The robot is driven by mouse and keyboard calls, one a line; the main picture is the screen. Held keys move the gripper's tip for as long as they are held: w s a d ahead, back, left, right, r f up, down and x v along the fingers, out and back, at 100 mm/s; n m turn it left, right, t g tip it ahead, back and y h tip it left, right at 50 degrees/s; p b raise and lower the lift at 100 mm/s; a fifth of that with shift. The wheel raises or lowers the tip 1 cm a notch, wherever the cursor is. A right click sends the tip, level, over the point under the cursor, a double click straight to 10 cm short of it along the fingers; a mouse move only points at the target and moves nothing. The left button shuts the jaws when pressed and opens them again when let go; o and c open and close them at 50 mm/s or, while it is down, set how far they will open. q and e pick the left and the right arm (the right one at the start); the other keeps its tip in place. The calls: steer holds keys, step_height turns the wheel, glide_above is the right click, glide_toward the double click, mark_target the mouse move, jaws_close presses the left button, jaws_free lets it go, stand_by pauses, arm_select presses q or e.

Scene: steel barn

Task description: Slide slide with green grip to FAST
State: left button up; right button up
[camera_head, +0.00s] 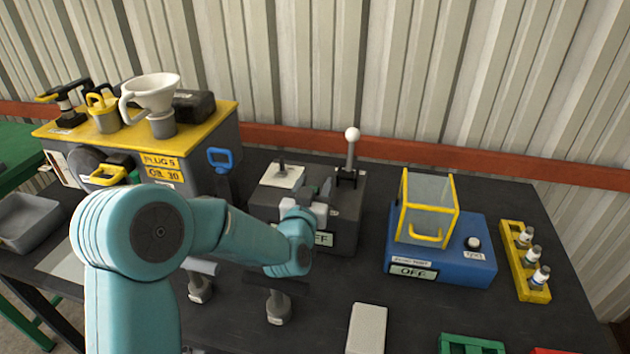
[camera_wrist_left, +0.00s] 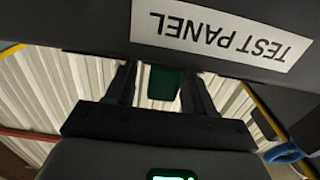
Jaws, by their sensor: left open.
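The grey test panel box (camera_head: 340,238) stands on the dark bench. It bears a white plate, a lever with a white knob (camera_head: 352,134) and a partly hidden label ending in "FF". My left gripper (camera_head: 322,196) is over its front, and my teal arm covers part of it. In the left wrist view the "TEST PANEL" label (camera_wrist_left: 222,33) appears upside down. A dark green grip (camera_wrist_left: 163,83) shows between the two spread fingers of my left gripper (camera_wrist_left: 160,88); contact cannot be told. No FAST marking is readable. My right gripper is not seen.
A blue box (camera_head: 440,260) with a yellow-framed clear cover stands right of the panel. A yellow rack (camera_head: 525,262) of small bottles is beyond it. A yellow-topped unit (camera_head: 215,125) carries a white funnel (camera_head: 152,93) at left. A pale block (camera_head: 367,328) lies in front.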

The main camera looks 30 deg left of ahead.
arm_select(q)
steer(key=shift+w+a+r, duration=0.1)
steer(key=shift+w+a, duration=0.05)
steer(key=shift+w, duration=0.05)
steer(key=shift+w, duration=0.1)
jaws_close()
steer(key=d, duration=0.2)
steer(key=w+d+b, duration=0.1)
steer(key=d, duration=0.2)
steer(key=shift+w, duration=0.15)
steer(key=shift+a, duration=0.2)
steer(key=shift+d, duration=0.1)
jaws_free()
steer(key=shift+d, duration=0.15)
